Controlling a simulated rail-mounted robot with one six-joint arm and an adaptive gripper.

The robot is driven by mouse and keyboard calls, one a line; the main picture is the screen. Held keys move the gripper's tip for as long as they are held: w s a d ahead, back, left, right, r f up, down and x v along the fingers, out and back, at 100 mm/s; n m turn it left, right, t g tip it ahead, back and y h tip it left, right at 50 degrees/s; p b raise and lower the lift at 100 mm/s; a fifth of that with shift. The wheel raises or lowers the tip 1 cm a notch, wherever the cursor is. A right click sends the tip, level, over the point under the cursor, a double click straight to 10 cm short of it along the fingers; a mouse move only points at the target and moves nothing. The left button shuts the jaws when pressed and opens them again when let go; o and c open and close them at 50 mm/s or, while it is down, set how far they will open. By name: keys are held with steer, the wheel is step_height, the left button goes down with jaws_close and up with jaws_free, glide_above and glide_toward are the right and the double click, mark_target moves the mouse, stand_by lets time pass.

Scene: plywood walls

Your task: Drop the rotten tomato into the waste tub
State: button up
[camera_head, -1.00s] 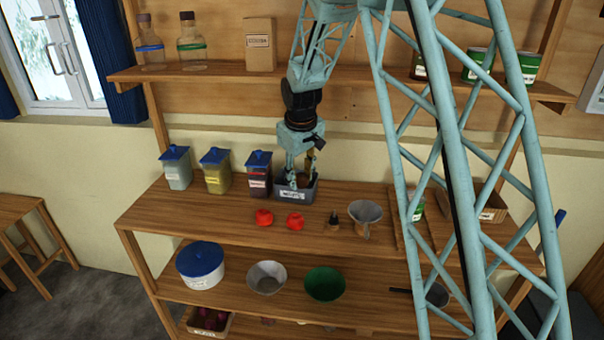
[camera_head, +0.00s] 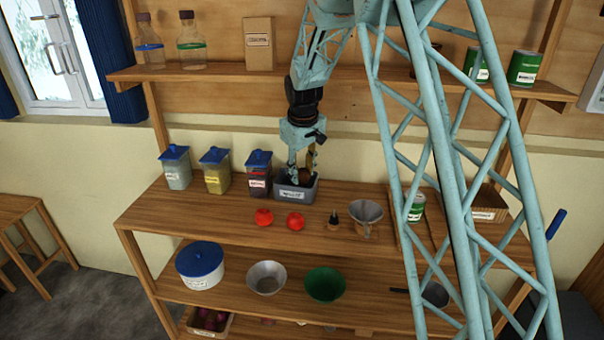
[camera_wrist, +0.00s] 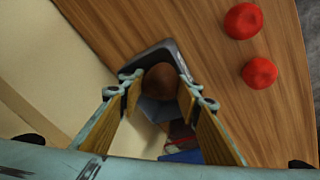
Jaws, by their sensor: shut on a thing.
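My gripper (camera_head: 303,178) is shut on a dark brown, rotten-looking tomato (camera_wrist: 161,80). The tomato also shows between the fingertips in the head view (camera_head: 305,179). The gripper points down over the grey waste tub (camera_head: 294,194), which has a white label and stands on the counter. In the wrist view the tub's rim (camera_wrist: 148,53) shows behind the tomato. I cannot tell exactly how high the tomato is against the rim. Two bright red tomatoes lie in front of the tub, one on the left (camera_head: 264,217) and one on the right (camera_head: 295,221).
Blue-lidded jars stand left of the tub, the closest dark red (camera_head: 258,174). A small dark bottle (camera_head: 334,219) and a grey funnel (camera_head: 366,217) stand to the right. An upper shelf (camera_head: 220,73) runs behind my arm. The counter's left front is clear.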

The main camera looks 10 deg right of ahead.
mark_target(302, 170)
steer(key=shift+f+b, duration=0.3)
steer(key=shift+f, duration=0.3)
stand_by(0.3)
steer(key=o, duration=0.7)
steer(key=shift+r, duration=0.1)
steer(key=shift+r+p, duration=0.4)
steer(key=shift+r, duration=0.25)
steer(key=shift+v, duration=1.5)
steer(key=s+a, duration=0.2)
steer(key=s, duration=0.9)
steer(key=shift+s+a+p, duration=0.15)
steer(key=shift+s+p, duration=0.2)
steer(key=shift+f, duration=0.15)
